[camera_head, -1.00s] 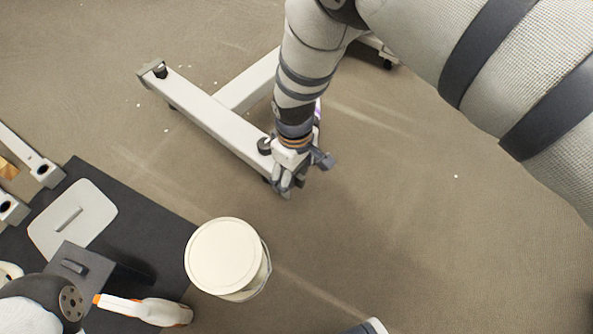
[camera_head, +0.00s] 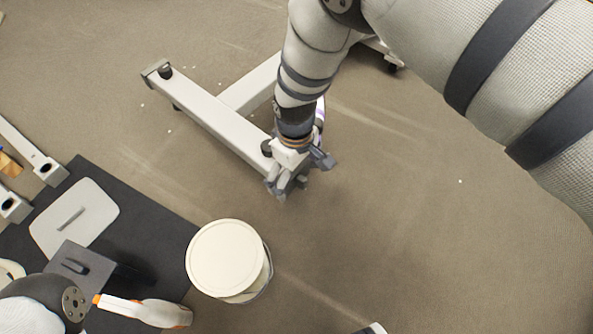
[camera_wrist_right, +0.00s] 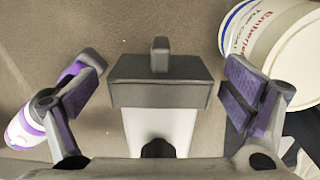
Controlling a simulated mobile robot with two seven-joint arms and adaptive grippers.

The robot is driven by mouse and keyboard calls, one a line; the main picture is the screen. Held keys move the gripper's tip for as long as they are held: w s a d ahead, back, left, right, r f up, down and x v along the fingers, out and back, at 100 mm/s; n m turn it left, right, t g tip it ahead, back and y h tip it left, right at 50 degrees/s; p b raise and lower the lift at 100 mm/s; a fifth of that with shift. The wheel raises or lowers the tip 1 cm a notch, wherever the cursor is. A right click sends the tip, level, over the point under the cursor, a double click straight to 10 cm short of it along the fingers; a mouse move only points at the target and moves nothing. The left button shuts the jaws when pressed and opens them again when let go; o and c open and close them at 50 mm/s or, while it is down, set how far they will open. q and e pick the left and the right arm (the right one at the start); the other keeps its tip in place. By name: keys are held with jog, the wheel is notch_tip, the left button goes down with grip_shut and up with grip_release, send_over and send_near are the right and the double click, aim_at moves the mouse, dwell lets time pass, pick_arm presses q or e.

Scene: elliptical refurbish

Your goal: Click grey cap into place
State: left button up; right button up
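A grey cap (camera_wrist_right: 160,82), a block with a small upright tab, sits at the end of a white beam (camera_wrist_right: 158,130) in the right wrist view. I cannot tell whether it is fully seated. My right gripper (camera_head: 279,192) is at the near end of the white wheeled frame's leg (camera_head: 215,116) in the head view. In the right wrist view its fingers (camera_wrist_right: 165,88) are open, one on each side of the cap, with a visible gap on both sides. In the head view the cap is hard to separate from the fingers. My left gripper is not in view.
A lidded white bucket (camera_head: 224,258) stands right of a black mat (camera_head: 160,220). On the mat are a grey plate (camera_head: 90,205), a grey block (camera_head: 75,265) and an orange-tipped white tool (camera_head: 150,312). A purple-white bottle (camera_wrist_right: 30,125) lies beside the gripper. Floor to the right is clear.

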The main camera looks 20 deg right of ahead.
notch_tip(320, 180, up, 12)
dwell(0.5)
